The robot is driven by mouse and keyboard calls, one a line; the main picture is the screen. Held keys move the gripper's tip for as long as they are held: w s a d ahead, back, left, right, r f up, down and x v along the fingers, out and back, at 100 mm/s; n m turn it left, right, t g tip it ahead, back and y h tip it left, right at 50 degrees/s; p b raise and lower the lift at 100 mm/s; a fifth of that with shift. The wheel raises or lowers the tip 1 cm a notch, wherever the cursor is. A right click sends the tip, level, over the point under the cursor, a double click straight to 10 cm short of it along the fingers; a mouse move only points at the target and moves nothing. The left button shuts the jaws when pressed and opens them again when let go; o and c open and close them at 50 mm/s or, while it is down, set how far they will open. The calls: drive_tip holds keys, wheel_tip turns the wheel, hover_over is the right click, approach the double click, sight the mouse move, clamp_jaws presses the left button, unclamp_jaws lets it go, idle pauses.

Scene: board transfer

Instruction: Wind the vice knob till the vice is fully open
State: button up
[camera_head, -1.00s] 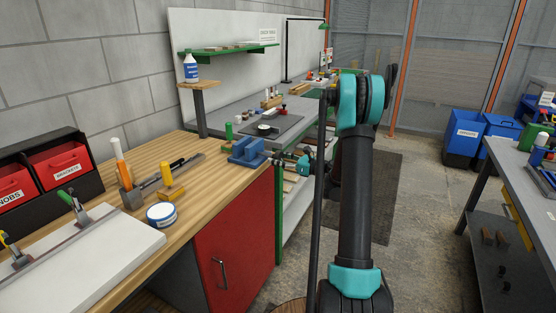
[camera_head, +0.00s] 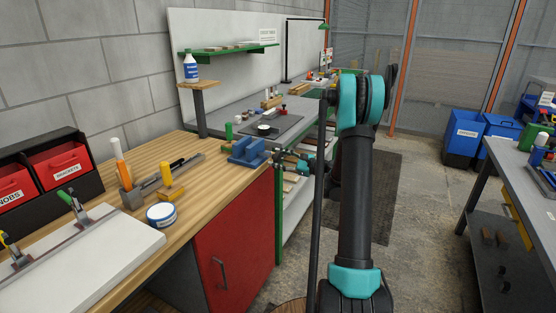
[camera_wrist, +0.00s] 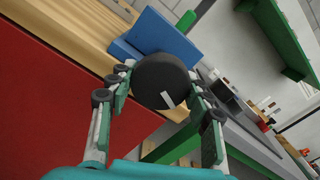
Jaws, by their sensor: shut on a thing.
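The blue vice (camera_head: 249,152) sits at the right front corner of the wooden bench top. It also shows in the wrist view (camera_wrist: 155,38), behind its knob. The knob (camera_wrist: 161,82) is a round black disc with a white mark toward its lower right. My gripper (camera_wrist: 165,90) has one finger on each side of the knob and is shut on it. In the head view my gripper (camera_head: 283,157) is small, at the vice's right side. The gap between the vice jaws is too small to judge.
A tape roll (camera_head: 161,215), a yellow-handled tool (camera_head: 166,174) and a holder with a brush (camera_head: 131,196) stand on the bench left of the vice. The red cabinet front (camera_head: 235,233) is below the vice. A grey bench (camera_head: 225,112) adjoins behind.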

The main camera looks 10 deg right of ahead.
drive_tip(key=n, duration=1.2)
drive_tip(key=shift+r, duration=0.1)
drive_tip(key=shift+n, duration=0.3)
idle(0.3)
drive_tip(key=o, duration=1.2)
drive_tip(key=shift+c, duration=0.2)
drive_tip(key=v, duration=1.2)
